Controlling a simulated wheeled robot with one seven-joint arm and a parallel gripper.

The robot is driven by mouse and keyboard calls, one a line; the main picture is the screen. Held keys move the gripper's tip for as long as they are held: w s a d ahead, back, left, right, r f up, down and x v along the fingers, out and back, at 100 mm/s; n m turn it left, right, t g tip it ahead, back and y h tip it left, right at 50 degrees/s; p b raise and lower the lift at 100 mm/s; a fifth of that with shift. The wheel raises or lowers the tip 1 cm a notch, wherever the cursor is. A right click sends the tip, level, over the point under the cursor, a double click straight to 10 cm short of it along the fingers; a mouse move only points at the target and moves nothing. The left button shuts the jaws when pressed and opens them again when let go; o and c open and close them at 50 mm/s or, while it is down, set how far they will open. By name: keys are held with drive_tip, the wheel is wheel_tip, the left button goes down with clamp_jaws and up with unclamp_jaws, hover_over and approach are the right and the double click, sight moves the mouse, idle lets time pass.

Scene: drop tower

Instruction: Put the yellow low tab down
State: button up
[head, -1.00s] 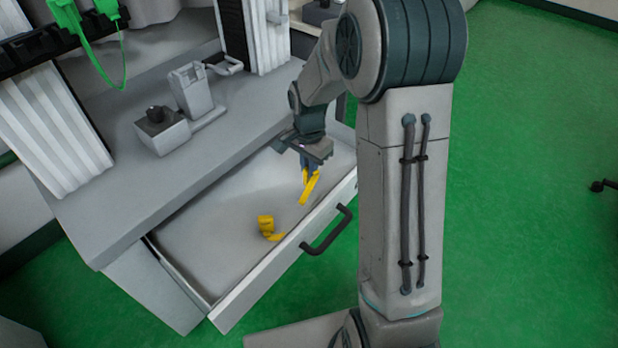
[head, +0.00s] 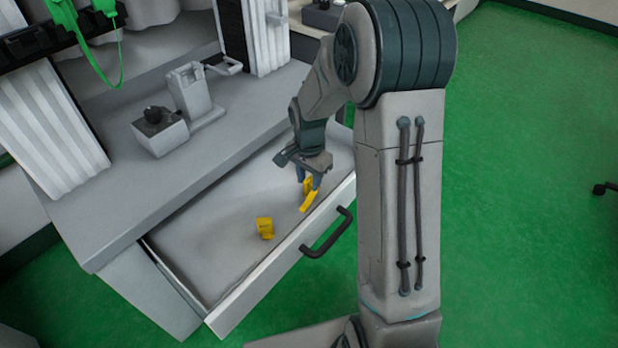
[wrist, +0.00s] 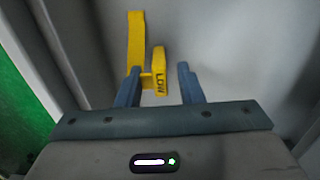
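The yellow low tab (wrist: 158,72), with "LOW" on its face, is between the two fingers of my gripper (wrist: 158,88) in the wrist view. The fingers stand apart, with a gap between the tab and the right finger. A longer yellow strip (wrist: 136,40) adjoins the lettered block at the left. In the head view my gripper (head: 308,184) is low inside the open drawer (head: 205,228), with the yellow tab (head: 309,201) at its fingertips near the front wall. I cannot tell whether the tab touches the drawer floor.
A second yellow piece (head: 264,228) lies on the drawer floor, left of my gripper. The drawer's front wall with its dark handle (head: 328,234) is close by. A grey device (head: 160,130) stands on the bench top above. The drawer's left part is clear.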

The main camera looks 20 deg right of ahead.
sight(309, 178)
wheel_tip(309, 178, up, 11)
drive_tip(key=p, duration=0.4)
drive_tip(key=s+r+n, duration=0.3)
drive_tip(key=s+n, duration=0.2)
drive_tip(key=s, duration=0.5)
drive_tip(key=s+r+n+t, duration=0.1)
drive_tip(key=s+r+n, duration=0.2)
drive_tip(key=s+n, duration=0.3)
drive_tip(key=s, duration=0.5)
